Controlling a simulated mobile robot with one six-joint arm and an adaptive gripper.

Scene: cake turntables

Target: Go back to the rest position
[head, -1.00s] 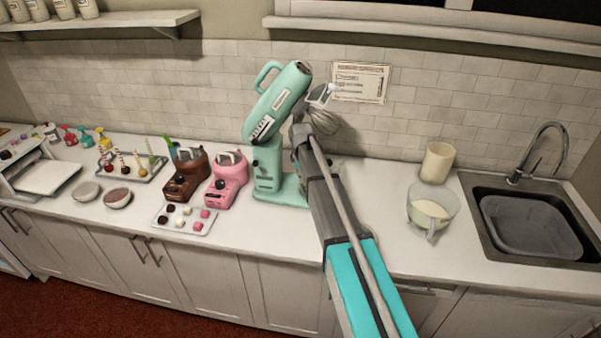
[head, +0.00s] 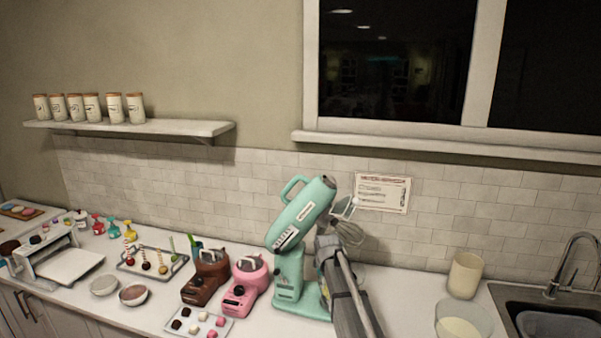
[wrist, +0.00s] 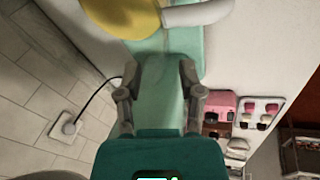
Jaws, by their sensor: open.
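My gripper (wrist: 158,82) is open in the wrist view, its two grey fingers apart with nothing held between them. The mint-green stand mixer (head: 289,270) stands on the counter in the head view, its head tilted up and a wire whisk (head: 348,231) hanging from it. Mint-green mixer surface (wrist: 165,105) lies behind the gap between my fingers in the wrist view; I cannot tell whether they touch it. In the head view my arm reaches up to the right side of the mixer, and the fingertips are not clear there.
Left of the mixer are a pink machine (head: 241,289), a brown machine (head: 206,281) and a sweets tray (head: 180,334). Right are a cream canister (head: 465,276), a clear jug (head: 463,312) and the sink (head: 515,297). A shelf (head: 180,128) and window sill (head: 400,143) are above.

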